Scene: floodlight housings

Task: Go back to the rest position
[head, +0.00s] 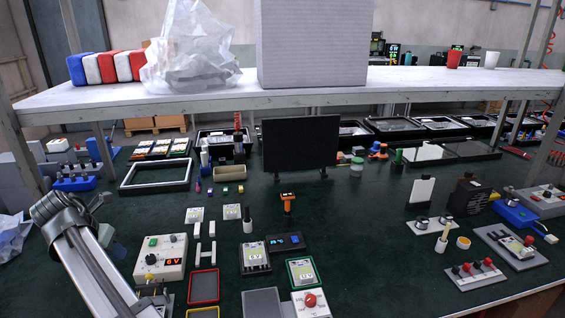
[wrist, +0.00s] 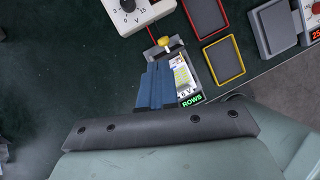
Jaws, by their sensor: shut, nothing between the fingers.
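In the wrist view my gripper (wrist: 157,66) shows as two blue-grey fingers pressed together, with nothing held. The fingers overlap part of a small grey fixture (wrist: 196,84) with a lit ROWS label and a yellow knob (wrist: 163,41). Whether the fingers touch it or hang above it I cannot tell. In the head view my arm reaches down along the lower left, and the gripper itself does not show there.
A white dial box (head: 160,258) stands close to my arm. Red tray (head: 203,271) and yellow tray frames lie right of it. A black panel (head: 301,144) stands mid-bench. A white shelf (head: 420,82) spans above the bench's back. Dark green bench (head: 370,260) is bare right of centre.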

